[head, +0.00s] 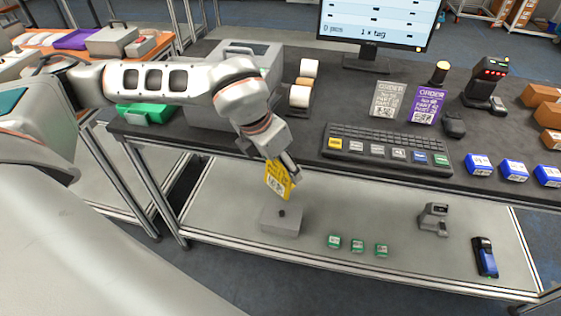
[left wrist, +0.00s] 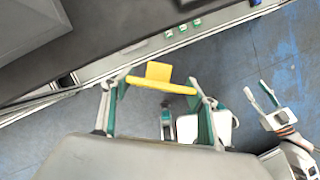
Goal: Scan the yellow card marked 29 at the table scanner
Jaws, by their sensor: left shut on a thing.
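My left gripper (head: 287,172) is shut on a yellow card (head: 278,183) with a printed label, whose number I cannot read. It holds the card just off the table's front edge, above the lower shelf. In the left wrist view, the yellow card (left wrist: 160,79) spans between the fingers of the left gripper (left wrist: 160,88). The table scanner (head: 485,82), black with red lights, stands at the right of the dark tabletop, apart from the card. My right gripper (left wrist: 256,88) shows at the right of the left wrist view, its fingers apart and empty.
The monitor (head: 375,22) reads "0 pcs" and "1 x tag". A keyboard (head: 388,150), a grey order card (head: 387,100), a purple order card (head: 425,105) and several blue boxes (head: 514,171) lie on the tabletop. A grey box (head: 283,219) and small green boxes (head: 357,245) are on the lower shelf.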

